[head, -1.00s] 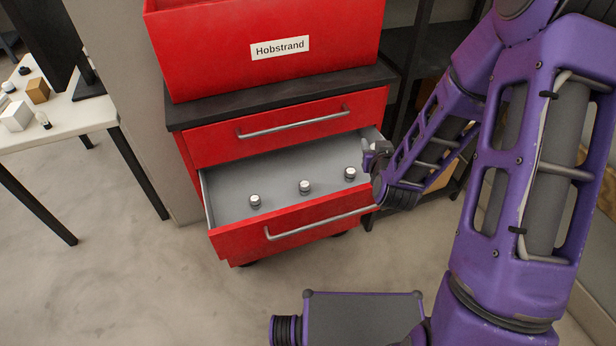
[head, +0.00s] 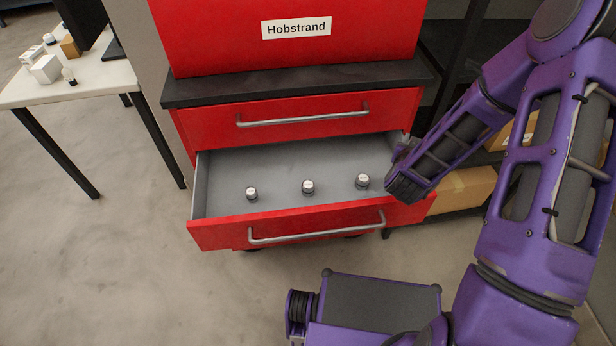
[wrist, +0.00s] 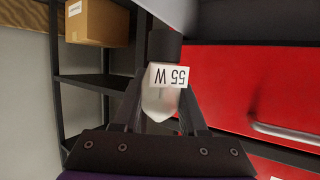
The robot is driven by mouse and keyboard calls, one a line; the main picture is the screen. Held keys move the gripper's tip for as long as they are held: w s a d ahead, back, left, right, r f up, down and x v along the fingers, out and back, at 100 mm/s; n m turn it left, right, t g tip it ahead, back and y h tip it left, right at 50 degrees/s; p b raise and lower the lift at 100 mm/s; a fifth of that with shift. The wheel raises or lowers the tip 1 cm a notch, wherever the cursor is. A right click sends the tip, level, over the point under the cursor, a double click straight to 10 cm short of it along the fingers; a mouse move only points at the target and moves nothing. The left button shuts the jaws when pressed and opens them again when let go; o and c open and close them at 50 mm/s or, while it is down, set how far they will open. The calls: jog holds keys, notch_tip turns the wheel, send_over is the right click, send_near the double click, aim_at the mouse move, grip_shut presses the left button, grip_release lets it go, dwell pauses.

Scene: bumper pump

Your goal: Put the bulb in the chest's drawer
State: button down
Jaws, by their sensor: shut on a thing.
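My gripper (wrist: 160,92) is shut on the bulb (wrist: 159,107), a pale rounded thing under a white label reading "55 W", upside down in the wrist view. In the head view my gripper (head: 404,148) is at the right edge of the open lower drawer (head: 300,227), partly hidden by my own wrist. The bulb cannot be made out there. The red chest (head: 225,118) has its upper drawer shut. Three small objects with white tops and dark bases stand apart on the drawer's grey floor: left (head: 252,193), middle (head: 308,187) and right (head: 362,181).
A red box labelled Hobstrand (head: 225,45) stands on the chest's dark top. A white table (head: 85,92) with small boxes and a small bulb-like item (head: 69,76) is at the left. A dark shelf with cardboard boxes (head: 463,190) stands right of the chest.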

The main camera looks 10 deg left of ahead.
jog(key=f+m+g+h+b, duration=0.1)
jog(key=f+m+h, duration=0.1)
jog(key=f, duration=0.2)
jog(key=a+f+m+g+h+b, duration=0.1)
jog(key=f+m+g+h, duration=0.1)
jog(key=f, duration=0.3)
jog(key=a+f+m+g+h+b, duration=0.1)
jog(key=f+m+g+h, duration=0.1)
jog(key=f, duration=0.3)
jog(key=shift+a+m+h+b, duration=0.1)
jog(key=shift+m+h+b, duration=0.2)
jog(key=shift+m+h, duration=0.6)
jog(key=shift+f, duration=0.15)
jog(key=shift+c, duration=2.2)
grip_release()
